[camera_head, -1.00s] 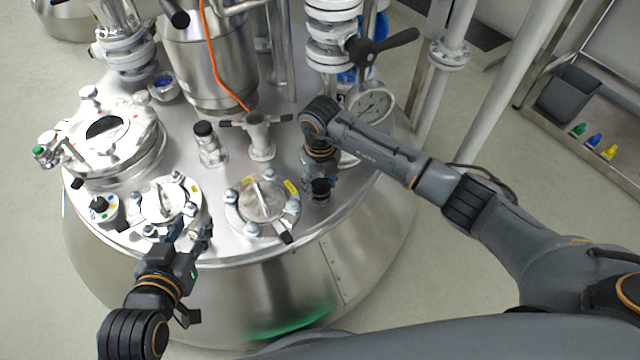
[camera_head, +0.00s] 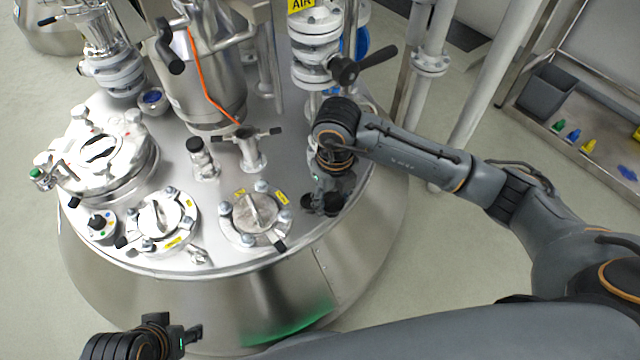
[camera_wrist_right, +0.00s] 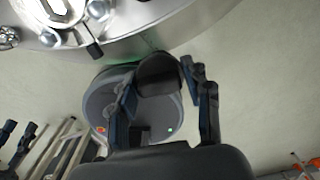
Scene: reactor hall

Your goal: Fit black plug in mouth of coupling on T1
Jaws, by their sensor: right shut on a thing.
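The coupling (camera_head: 252,152) stands upright on the steel vessel lid, with its two lever arms spread to the sides. Its mouth is hard to make out in the head view. My right gripper (camera_head: 324,206) is to the right of the coupling, over the lid's right front edge, apart from it. It is shut on a black plug, which shows as a dark rounded piece (camera_wrist_right: 158,76) between the fingers in the right wrist view. My left gripper (camera_head: 192,336) is low in the head view, in front of the vessel; its jaw opening cannot be made out.
A small black-capped fitting (camera_head: 202,160) stands left of the coupling. Bolted round covers (camera_head: 254,212) line the front of the lid. A large steel cylinder with an orange cable (camera_head: 205,85) rises behind. A valve with a black handle (camera_head: 345,70) stands behind my right gripper.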

